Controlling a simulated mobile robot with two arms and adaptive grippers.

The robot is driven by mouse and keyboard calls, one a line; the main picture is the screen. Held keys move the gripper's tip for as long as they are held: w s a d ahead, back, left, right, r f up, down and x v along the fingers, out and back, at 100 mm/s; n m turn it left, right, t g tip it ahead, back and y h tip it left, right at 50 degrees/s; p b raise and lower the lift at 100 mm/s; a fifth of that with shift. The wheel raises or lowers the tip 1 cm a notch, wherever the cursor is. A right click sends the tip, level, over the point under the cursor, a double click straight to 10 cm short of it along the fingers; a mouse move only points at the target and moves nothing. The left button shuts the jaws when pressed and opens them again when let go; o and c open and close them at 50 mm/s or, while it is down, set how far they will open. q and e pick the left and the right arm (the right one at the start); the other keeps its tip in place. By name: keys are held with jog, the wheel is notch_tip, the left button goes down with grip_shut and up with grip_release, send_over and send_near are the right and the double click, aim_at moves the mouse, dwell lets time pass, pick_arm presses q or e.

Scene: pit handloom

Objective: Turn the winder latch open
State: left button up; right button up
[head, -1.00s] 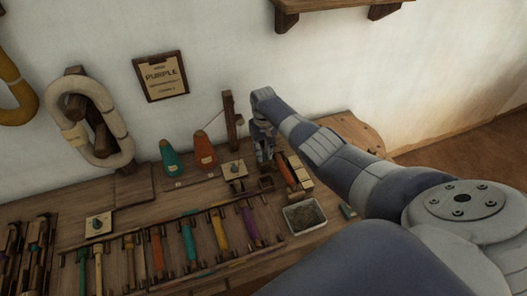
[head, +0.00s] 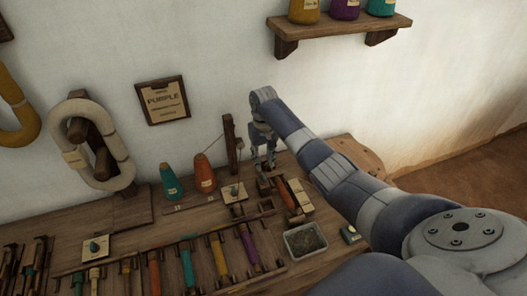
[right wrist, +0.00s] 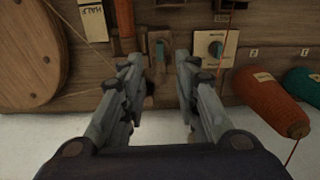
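My right gripper (head: 264,160) is over the back right of the bench, by the winder with its orange-red bobbin (head: 284,194). In the right wrist view its two fingers (right wrist: 158,66) are apart, with nothing held between them. A small teal lever (right wrist: 160,46), seemingly the winder latch, shows in the gap between the fingertips. It stands on a wooden block, and I cannot tell whether it touches a finger. In the head view the gripper hides the lever. My left gripper is not in view.
A teal knob on a card (right wrist: 215,48) and an orange cone (right wrist: 268,100) are beside the fingers. A wooden post (head: 230,143) stands close to the gripper. A metal tray (head: 305,241) is in front. A wooden disc (right wrist: 30,50) is on the other side.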

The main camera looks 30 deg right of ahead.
jog(key=shift+r, duration=1.8)
